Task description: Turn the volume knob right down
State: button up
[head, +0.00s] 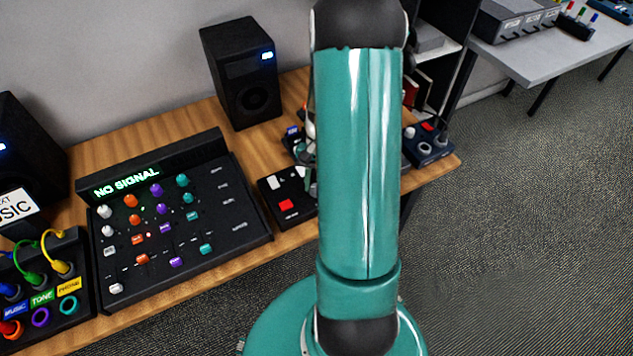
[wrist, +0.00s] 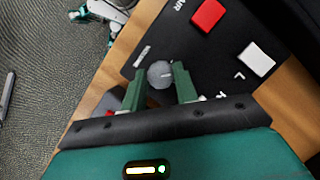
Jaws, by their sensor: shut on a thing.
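The round grey knob (wrist: 160,75) stands on a black control box (wrist: 185,40), with small white lettering beside it. My gripper (wrist: 159,83) has its two green fingers on opposite sides of the knob and is shut on it. A pale mark shows on the knob's top, but its exact setting cannot be read. In the head view the black box (head: 270,189) shows left of my arm, with a red button and white buttons. My arm hides the knob there.
A red button (wrist: 207,15) and a white button (wrist: 256,59) sit near the knob. A mixer (head: 190,262) reading NO SIGNAL, a speaker (head: 242,75) and a patch box with cables (head: 45,300) stand left of my arm. Another small box (head: 428,150) stands right.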

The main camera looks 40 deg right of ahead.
jog(key=n+g+h, duration=0.1)
jog(key=n, duration=0.3)
jog(key=shift+w+n, duration=0.15)
jog(key=shift+n, duration=0.15)
jog(key=shift+a+n+g+h, duration=0.15)
jog(key=shift+n+h, duration=0.25)
jog(key=shift+n, duration=0.4)
jog(key=shift+n+g+h, duration=0.15)
jog(key=shift+n+h, duration=0.25)
jog(key=shift+n, duration=0.4)
jog(key=o, duration=1)
jog(key=shift+c, duration=0.2)
jog(key=shift+r, duration=0.1)
jog(key=v, duration=1.3)
jog(key=shift+w+r, duration=0.15)
jog(key=shift+r, duration=0.1)
